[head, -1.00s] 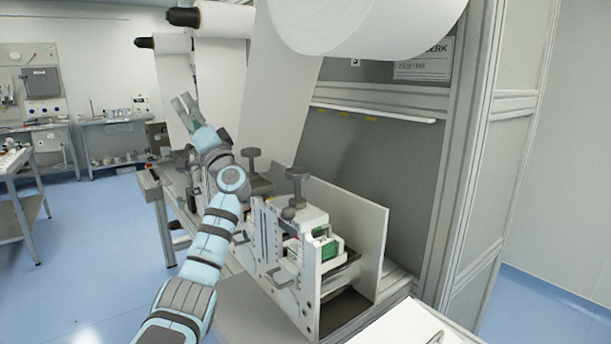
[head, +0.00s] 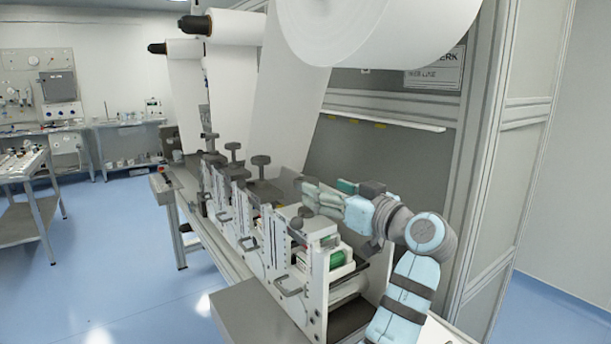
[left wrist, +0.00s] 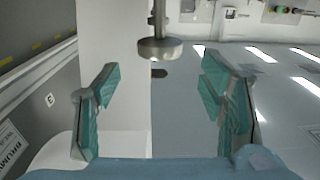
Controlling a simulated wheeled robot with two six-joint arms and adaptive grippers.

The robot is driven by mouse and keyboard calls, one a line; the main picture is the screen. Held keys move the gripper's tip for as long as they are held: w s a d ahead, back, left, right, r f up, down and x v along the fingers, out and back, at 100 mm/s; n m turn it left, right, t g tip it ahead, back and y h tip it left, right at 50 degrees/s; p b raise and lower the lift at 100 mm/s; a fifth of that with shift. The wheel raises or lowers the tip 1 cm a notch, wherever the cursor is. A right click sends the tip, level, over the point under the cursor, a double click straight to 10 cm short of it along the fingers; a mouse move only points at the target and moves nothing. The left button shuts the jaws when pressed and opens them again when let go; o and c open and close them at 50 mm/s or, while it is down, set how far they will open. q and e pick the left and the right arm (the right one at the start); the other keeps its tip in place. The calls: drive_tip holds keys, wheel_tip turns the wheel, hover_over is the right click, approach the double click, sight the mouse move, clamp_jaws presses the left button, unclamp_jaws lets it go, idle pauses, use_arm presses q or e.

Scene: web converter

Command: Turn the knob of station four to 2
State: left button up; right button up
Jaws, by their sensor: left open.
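In the head view a row of stations with grey knobs runs away along the machine. One grey knob (head: 260,160) stands clear on its stem, with smaller ones farther back. I cannot read station numbers or a dial setting. My right gripper is not in view.
White web sheets (head: 285,90) hang close behind the stations, below a large roll (head: 375,30). Upright station plates and handles (head: 295,285) stand at the front. A grey cabinet frame (head: 485,170) is at the right. The blue floor (head: 115,240) at left is open.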

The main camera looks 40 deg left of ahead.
sight(306, 179)
use_arm(q)
drive_tip(key=p+x, duration=0.1)
drive_tip(key=x, duration=0.5)
drive_tip(key=shift+a, duration=0.25)
drive_tip(key=shift+w+a, duration=0.15)
drive_tip(key=shift+a, duration=0.4)
drive_tip(key=c, duration=1.1)
drive_tip(key=shift+c, duration=0.2)
drive_tip(key=shift+m+t, duration=0.3)
drive_tip(key=shift+t, duration=0.1)
